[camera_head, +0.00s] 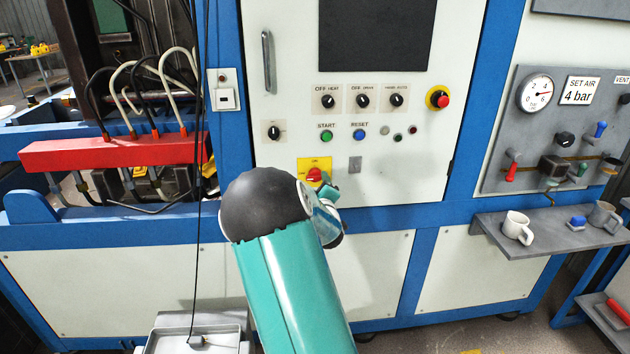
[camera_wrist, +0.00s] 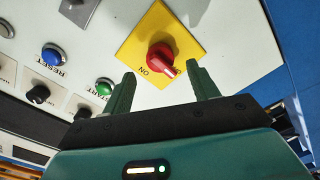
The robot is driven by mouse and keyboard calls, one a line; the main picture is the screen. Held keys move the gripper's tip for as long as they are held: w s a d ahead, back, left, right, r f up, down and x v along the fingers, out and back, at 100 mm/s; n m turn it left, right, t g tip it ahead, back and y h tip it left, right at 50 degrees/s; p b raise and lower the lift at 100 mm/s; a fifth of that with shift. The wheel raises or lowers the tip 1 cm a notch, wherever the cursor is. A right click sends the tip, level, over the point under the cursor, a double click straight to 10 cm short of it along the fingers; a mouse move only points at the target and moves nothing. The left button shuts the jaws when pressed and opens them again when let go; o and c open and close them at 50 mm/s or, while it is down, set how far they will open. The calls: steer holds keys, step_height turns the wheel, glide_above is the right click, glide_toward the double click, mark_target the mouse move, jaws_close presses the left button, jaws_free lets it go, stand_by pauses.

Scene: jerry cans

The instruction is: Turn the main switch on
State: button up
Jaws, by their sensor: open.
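The main switch is a red rotary knob on a yellow plate, low on the white control panel. In the head view the red knob (camera_head: 315,174) and part of the yellow plate (camera_head: 305,163) show just beyond my wrist. In the wrist view the knob (camera_wrist: 160,57) points down and right, and "ON" is printed on the yellow plate (camera_wrist: 137,47) beside it. My gripper (camera_wrist: 163,82) is open, its two green fingers apart on either side of the knob's lower end. No contact is clear. In the head view my arm hides most of the gripper.
Above the switch are a green START button (camera_head: 327,136), a blue RESET button (camera_head: 359,134) and several black selector knobs. A red emergency button (camera_head: 441,100) is to the right. A shelf (camera_head: 486,226) with mugs juts out at the right. A cable hangs left of my arm.

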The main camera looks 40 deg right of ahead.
mark_target(316, 179)
steer(key=shift+x, duration=2.15)
steer(key=c, duration=1)
